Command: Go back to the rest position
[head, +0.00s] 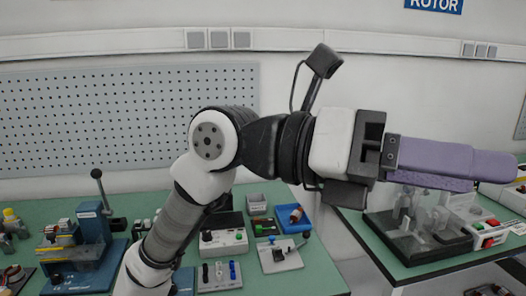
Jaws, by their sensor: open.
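My arm rises from the lower left and bends across the middle of the head view. My gripper (498,168) reaches out to the right, raised in front of the wall and the right-hand bench. Its long purple fingers are seen from the side, one largely overlapping the other, and they point right. They are open, and nothing shows between them. Part of the benches is hidden behind my arm.
A green bench (318,272) carries a blue lever press (92,245), a grey bin (256,203) and small test fixtures (279,254). A second green bench (408,268) at right holds a clear-covered machine (425,228). A pegboard (85,120) hangs on the wall.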

